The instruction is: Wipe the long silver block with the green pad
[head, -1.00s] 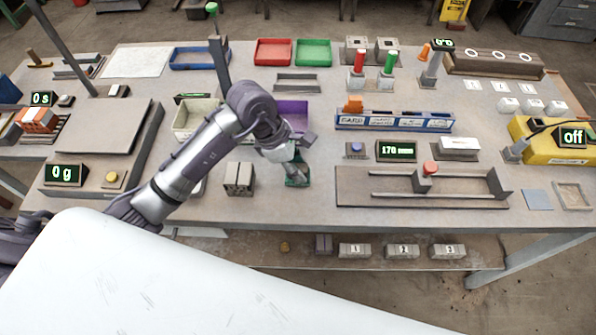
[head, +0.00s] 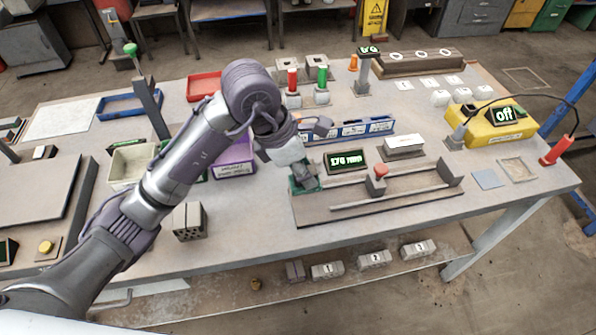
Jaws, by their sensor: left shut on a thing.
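My left gripper (head: 303,180) is shut on the green pad (head: 312,187), which shows only in part beneath and beside the fingers. It holds the pad over the left end of the long grey rail fixture; I cannot tell if the pad touches it. A pale silver block (head: 404,141) lies on a small dark stand to the right of the gripper, behind the fixture; it looks like the long silver block. The gripper and pad are apart from it. My right gripper is not in view.
The rail fixture (head: 400,200) carries a red-knobbed slider (head: 377,174). A green-digit display (head: 347,161) stands between gripper and silver block. A blue labelled rack (head: 365,129) is behind. A hollow grey brick (head: 189,222) stands front left. A yellow unit (head: 490,128) is at right.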

